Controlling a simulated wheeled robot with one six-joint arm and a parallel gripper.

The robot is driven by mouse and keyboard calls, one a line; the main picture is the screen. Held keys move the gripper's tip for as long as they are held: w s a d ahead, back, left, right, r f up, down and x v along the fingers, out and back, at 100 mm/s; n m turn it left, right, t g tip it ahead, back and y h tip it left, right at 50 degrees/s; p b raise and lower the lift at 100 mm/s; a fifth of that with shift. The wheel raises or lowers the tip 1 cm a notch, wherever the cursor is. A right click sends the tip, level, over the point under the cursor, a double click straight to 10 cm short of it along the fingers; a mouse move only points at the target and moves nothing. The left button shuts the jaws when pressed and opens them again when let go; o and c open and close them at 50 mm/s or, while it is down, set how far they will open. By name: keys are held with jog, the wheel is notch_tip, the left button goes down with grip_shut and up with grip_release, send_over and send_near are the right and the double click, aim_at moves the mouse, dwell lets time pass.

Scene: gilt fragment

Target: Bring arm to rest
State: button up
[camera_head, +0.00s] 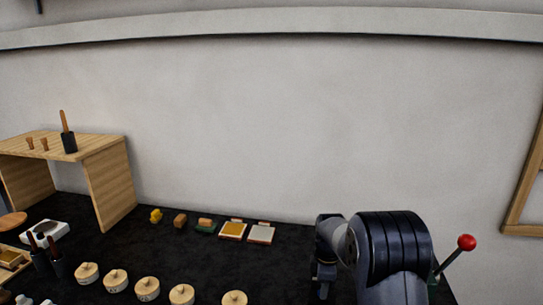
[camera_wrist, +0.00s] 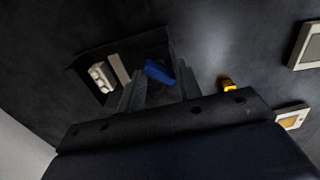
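My arm (camera_head: 392,250) is bent over the right part of the dark worktop in the head view. Its end points down there, and its fingers cannot be made out. In the wrist view my gripper (camera_wrist: 159,75) has its two fingers apart. A small blue piece (camera_wrist: 158,71) shows between and beyond the fingertips, with no clear contact on either side. It appears to lie in a dark tray (camera_wrist: 90,54), beside a grey bar (camera_wrist: 119,68) and a white bumpy piece (camera_wrist: 101,77).
A wooden stand (camera_head: 108,185) is at the left, with a dark pot (camera_head: 69,143) on top. Several round wooden lidded pieces (camera_head: 147,289) line the front. Small blocks and a framed gold square (camera_head: 232,231) lie near the wall. A red-knobbed lever (camera_head: 466,242) is at the right.

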jog(key=m+p, duration=0.1)
jog(key=m, duration=0.4)
jog(key=shift+m, duration=0.3)
jog(key=shift+m+p, duration=0.6)
jog(key=shift+m, duration=1.3)
